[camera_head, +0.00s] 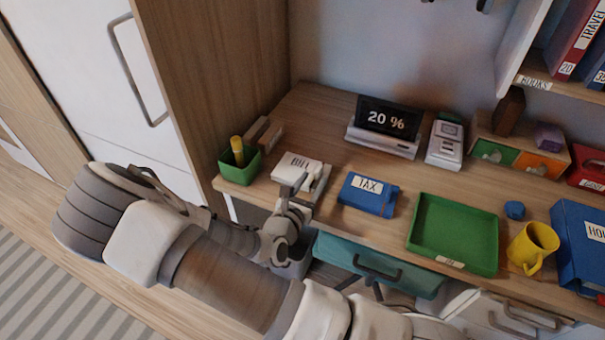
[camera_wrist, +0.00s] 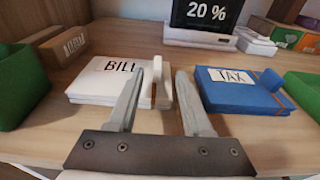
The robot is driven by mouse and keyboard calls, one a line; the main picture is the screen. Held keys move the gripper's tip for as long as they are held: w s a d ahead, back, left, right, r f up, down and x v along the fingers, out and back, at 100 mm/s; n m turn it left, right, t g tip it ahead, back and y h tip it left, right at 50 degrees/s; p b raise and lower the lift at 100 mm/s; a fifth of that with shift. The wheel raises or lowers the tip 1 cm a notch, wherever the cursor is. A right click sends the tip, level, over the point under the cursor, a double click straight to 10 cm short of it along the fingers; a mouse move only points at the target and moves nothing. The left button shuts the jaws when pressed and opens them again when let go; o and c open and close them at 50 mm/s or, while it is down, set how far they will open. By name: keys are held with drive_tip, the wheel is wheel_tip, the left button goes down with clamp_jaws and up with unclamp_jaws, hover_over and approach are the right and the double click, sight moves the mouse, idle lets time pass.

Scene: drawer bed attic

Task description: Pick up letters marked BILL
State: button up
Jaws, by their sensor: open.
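The white letters marked BILL (camera_head: 297,167) lie in a flat stack on the wooden desk, near its left front. In the wrist view the BILL stack (camera_wrist: 98,82) is ahead and left of centre, with a white upright piece at its right side. My gripper (camera_head: 298,188) is at the front edge of the stack.
The blue TAX stack (camera_head: 368,194) lies right of the BILL stack. A green pen cup (camera_head: 240,166) stands to its left. A 20 % display (camera_head: 388,120) is behind. A green tray (camera_head: 452,234) and yellow mug (camera_head: 532,246) are further right. A teal drawer (camera_head: 380,266) sits under the desk edge.

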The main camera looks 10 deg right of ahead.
sight(316, 176)
drive_tip(key=shift+b+x, duration=0.7)
drive_tip(key=shift+x, duration=2.05)
drive_tip(key=shift+a+f, duration=0.15)
drive_tip(key=shift+c, duration=0.3)
clamp_jaws()
